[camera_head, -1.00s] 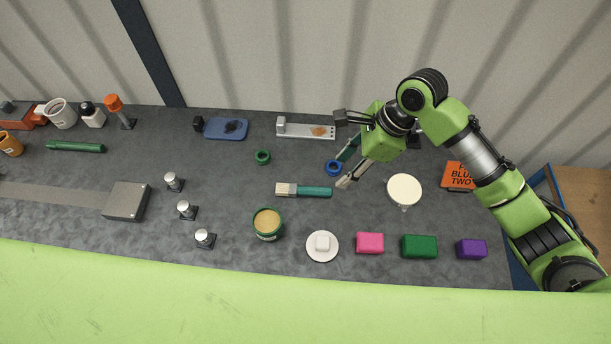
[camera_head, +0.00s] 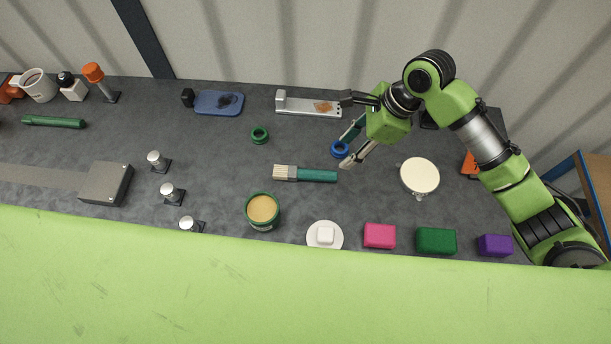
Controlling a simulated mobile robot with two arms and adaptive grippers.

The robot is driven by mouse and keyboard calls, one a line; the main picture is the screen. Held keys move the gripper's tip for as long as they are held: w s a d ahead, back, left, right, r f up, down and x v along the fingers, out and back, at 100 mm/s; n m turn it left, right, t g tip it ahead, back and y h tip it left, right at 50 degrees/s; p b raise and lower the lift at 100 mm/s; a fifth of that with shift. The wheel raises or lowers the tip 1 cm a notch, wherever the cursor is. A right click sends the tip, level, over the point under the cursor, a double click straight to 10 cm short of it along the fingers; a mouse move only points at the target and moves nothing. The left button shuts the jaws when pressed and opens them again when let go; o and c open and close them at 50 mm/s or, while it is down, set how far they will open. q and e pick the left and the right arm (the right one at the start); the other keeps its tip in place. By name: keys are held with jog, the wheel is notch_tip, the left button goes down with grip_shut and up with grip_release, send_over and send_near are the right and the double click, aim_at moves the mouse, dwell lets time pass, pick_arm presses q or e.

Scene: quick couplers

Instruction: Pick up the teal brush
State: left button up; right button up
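The teal brush (camera_head: 317,175) lies flat on the dark bench top, its pale bristles pointing left and its teal handle pointing right. My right gripper (camera_head: 349,145) is above and to the right of the handle end, apart from the brush. Its fingers are spread, with a gap between them, and it holds nothing that I can see. Part of the blue ring (camera_head: 339,149) shows between the fingers. My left gripper is not in view.
A green ring (camera_head: 259,135) lies above the brush, and a tan-filled green pot (camera_head: 262,210) stands below left. A white round disc (camera_head: 419,176) is to the right. Pink (camera_head: 379,236), green (camera_head: 436,241) and purple (camera_head: 495,245) blocks line the front edge. Bench around the brush is clear.

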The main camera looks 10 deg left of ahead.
aim_at(322, 173)
jog(key=p+x, duration=0.1)
jog(key=x, duration=1.2)
jog(key=shift+a+f, duration=0.2)
jog(key=shift+f, duration=0.05)
grip_shut()
